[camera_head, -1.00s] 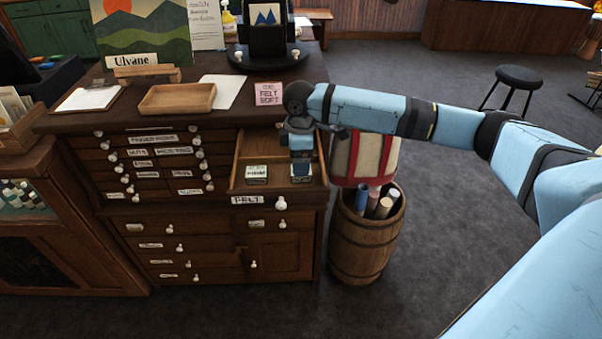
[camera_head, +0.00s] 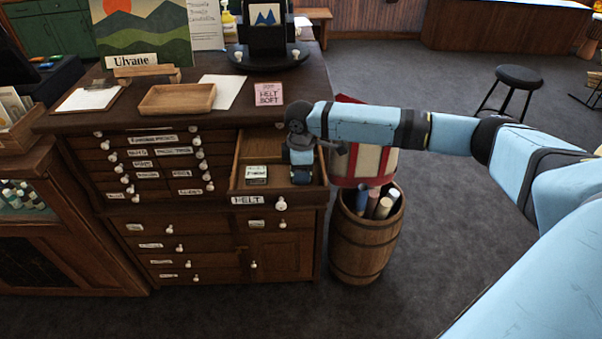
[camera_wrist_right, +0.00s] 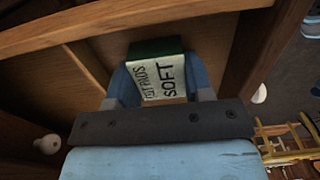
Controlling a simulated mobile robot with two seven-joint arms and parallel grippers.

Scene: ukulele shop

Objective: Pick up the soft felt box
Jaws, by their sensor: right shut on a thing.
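The soft felt box (camera_wrist_right: 163,78) is a small dark green box with a white label reading "SOFT", seen in the right wrist view. My right gripper (camera_wrist_right: 160,90) is shut on it, one finger on each side. In the head view my right gripper (camera_head: 301,176) points down into the right part of the open felt drawer (camera_head: 240,183), and it hides the box there. I cannot tell whether the box touches the drawer floor. A second small labelled box (camera_head: 257,174) sits in the drawer's left part. My left gripper is not in view.
The cabinet top holds a wooden tray (camera_head: 177,99), a clipboard (camera_head: 90,97) and a pink note (camera_head: 268,94) reading "FELT SOFT". A barrel (camera_head: 366,235) with rolls stands close right of the drawer. Floor farther right is clear up to a stool (camera_head: 519,76).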

